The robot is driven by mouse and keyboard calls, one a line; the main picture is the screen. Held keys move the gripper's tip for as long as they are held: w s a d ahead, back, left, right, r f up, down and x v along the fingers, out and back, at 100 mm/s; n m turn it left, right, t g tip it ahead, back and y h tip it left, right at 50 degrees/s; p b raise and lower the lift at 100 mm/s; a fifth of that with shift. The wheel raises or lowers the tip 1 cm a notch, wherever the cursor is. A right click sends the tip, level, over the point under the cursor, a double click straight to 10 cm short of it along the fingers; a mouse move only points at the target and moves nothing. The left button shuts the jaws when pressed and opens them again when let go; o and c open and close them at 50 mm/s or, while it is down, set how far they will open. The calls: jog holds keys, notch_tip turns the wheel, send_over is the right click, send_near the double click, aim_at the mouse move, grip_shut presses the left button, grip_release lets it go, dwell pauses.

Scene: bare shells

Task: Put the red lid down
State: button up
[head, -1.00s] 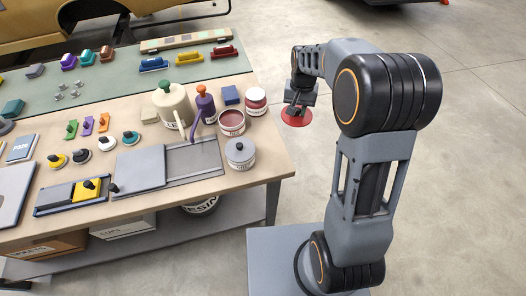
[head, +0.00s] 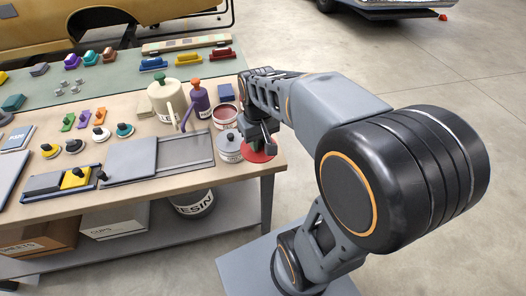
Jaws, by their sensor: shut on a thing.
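My gripper (head: 264,141) is shut on the red lid (head: 259,155), a flat red disc that is partly hidden by the fingers. In the picture the lid is over the right end of the workbench (head: 240,178), just right of the grey-lidded pot (head: 230,146). I cannot tell whether the lid touches the bench top or hangs a little above it. An open pot with dark red contents (head: 225,112) stands behind the grey-lidded pot, left of my gripper.
A grey sliding tray (head: 185,150) lies to the left. The bench's right edge is close to the lid.

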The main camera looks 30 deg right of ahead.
jog(key=shift+s+d+f, duration=0.1)
jog(key=shift+s+f, duration=0.25)
jog(key=shift+s, duration=0.15)
jog(key=shift+w+d+f, duration=0.15)
jog(key=shift+d+f, duration=0.05)
jog(key=shift+f, duration=0.05)
jog(key=shift+n, duration=0.3)
jog(key=w+d+f, duration=0.2)
jog(key=w+f, duration=0.1)
jog(key=w+d+f+p, duration=0.1)
jog(key=w+d+f, duration=0.1)
jog(key=w, duration=0.2)
jog(key=w+d+f, duration=0.2)
jog(key=w+f, duration=0.1)
jog(key=shift+w+f, duration=0.35)
jog(key=shift+w+d+f, duration=0.1)
jog(key=shift+w+f, duration=0.15)
jog(key=shift+f, duration=1.6)
